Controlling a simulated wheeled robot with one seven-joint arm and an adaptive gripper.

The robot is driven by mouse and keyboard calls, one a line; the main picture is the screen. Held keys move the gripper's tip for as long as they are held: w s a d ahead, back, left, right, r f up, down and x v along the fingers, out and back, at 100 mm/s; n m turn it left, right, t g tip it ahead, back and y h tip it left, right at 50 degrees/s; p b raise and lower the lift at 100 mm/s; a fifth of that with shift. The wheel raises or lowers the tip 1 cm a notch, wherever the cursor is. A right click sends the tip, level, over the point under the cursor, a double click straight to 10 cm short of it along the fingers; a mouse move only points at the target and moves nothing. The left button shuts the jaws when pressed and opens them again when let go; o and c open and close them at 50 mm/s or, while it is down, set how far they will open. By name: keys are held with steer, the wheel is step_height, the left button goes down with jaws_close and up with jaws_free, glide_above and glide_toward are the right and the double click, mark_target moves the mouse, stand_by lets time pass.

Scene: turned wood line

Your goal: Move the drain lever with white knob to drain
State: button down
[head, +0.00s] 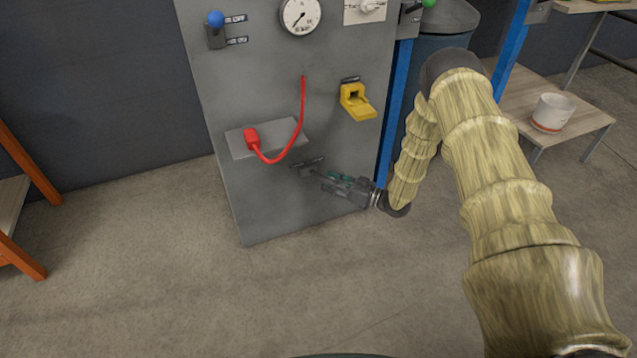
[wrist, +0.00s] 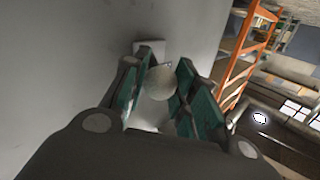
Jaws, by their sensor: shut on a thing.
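My gripper (head: 328,180) is low in front of the grey panel (head: 260,205), just below a small dark label strip (head: 308,163). In the wrist view, the white knob (wrist: 159,81) of the drain lever sits between the green-lined fingers of my gripper (wrist: 167,80), which is shut on it. A pale plate (wrist: 149,47) shows on the panel behind the fingertips. In the head view the knob and lever are hidden by my gripper, and the lever's setting cannot be told.
A red cable (head: 300,120) loops above my gripper from a red plug (head: 251,138) on a grey ledge. A yellow socket cover (head: 357,101) juts out at the upper right. A blue post (head: 393,115) stands right of the panel. The floor in front is clear.

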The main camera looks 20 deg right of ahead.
steer(key=shift+w+d+r, duration=0.15)
steer(key=c, duration=1.1)
jaws_free()
steer(key=v, duration=1.2)
